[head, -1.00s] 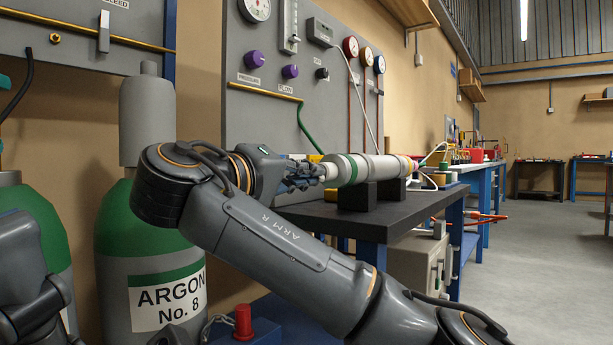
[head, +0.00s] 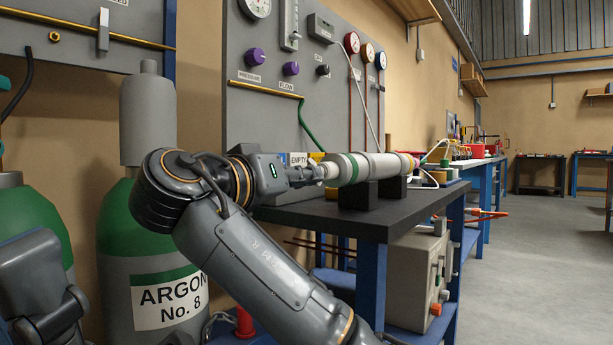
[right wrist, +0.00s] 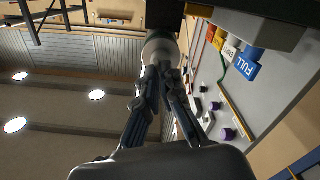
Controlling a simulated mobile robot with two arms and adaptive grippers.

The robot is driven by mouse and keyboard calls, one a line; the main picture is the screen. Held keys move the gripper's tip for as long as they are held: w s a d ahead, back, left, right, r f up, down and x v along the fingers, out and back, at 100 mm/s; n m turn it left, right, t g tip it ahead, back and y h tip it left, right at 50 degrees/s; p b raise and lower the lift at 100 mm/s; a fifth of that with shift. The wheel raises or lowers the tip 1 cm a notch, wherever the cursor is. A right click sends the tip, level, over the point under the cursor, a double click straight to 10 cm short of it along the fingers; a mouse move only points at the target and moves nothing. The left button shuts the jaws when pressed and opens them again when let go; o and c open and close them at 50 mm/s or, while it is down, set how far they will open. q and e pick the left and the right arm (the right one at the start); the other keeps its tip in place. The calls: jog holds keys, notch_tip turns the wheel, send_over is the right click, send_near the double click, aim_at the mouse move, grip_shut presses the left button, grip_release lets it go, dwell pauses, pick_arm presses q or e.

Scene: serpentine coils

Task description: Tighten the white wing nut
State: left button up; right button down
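My right gripper (head: 308,173) reaches to the near end of a horizontal white cylinder (head: 377,168) with a green band, lying on dark blocks. The small white wing nut (head: 327,170) is at that end, mostly hidden by the fingers. In the right wrist view the fingers of the gripper (right wrist: 166,72) converge at the cylinder's pale round end (right wrist: 160,45) and look closed on the nut, which I cannot make out clearly there. Part of my left arm shows at the lower left edge of the head view; its gripper is not seen.
The cylinder's blocks stand on a dark bench top (head: 400,215) with blue legs. A gauge panel (head: 290,110) with knobs and hoses is close behind. An argon bottle (head: 150,250) stands at left. A sign reading FULL (right wrist: 247,66) shows in the wrist view. The floor at right is clear.

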jog(key=shift+s+a, duration=0.1)
jog(key=shift+a, duration=0.05)
jog(key=c, duration=1.5)
grip_release()
jog(key=shift+a, duration=0.1)
